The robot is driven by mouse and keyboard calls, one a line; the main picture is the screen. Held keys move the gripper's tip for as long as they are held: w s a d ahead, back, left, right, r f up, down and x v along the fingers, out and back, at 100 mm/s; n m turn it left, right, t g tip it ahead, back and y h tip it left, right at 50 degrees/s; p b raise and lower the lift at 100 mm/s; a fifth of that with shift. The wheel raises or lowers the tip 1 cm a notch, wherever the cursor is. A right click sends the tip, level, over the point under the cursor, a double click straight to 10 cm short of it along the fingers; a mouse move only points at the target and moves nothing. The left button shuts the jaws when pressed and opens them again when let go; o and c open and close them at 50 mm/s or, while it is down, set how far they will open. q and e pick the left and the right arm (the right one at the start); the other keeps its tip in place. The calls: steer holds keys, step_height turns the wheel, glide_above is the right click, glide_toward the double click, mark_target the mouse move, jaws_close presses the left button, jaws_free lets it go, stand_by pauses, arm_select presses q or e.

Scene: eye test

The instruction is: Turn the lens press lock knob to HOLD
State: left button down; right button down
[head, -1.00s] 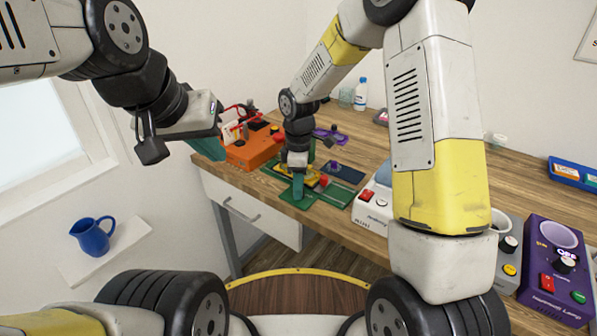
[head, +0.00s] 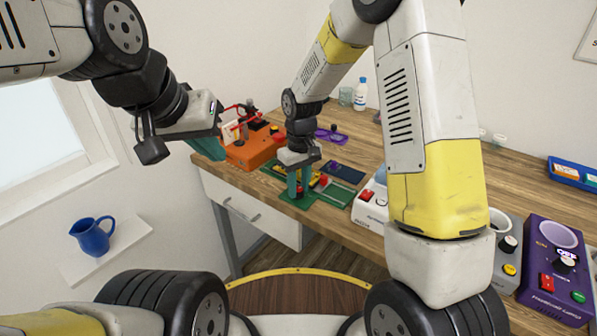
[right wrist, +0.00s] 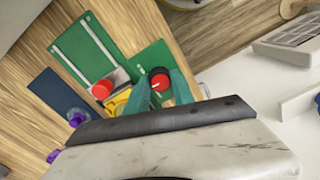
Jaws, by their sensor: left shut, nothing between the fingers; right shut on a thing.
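The lens press appears to be the green-based device (right wrist: 90,45) with a yellow part (right wrist: 118,103) and a red cap (right wrist: 102,89); in the head view its green base (head: 327,194) lies near the table's front edge. A round red-and-black knob (right wrist: 160,80) sits on a green plate beside it. My right gripper (right wrist: 162,88) has its teal fingers on either side of this knob, shut on it; it also shows in the head view (head: 299,184). I cannot read the knob's setting or a HOLD mark. My left gripper (head: 208,149) is shut and empty, left of the press.
An orange device (head: 250,152) stands left of the press. A white device with a red switch (head: 368,194) is to its right. A purple lamp unit (head: 553,272) and a blue tray (head: 572,173) are farther right. A bottle (head: 361,95) stands at the back.

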mark_target(300, 189)
steer(key=m, duration=0.7)
stand_by(0.5)
steer(key=c, duration=1.4)
jaws_free()
steer(key=shift+o, duration=0.2)
steer(key=shift+d+r, duration=0.1)
steer(key=shift+r, duration=3.85)
steer(key=shift+r, duration=0.1)
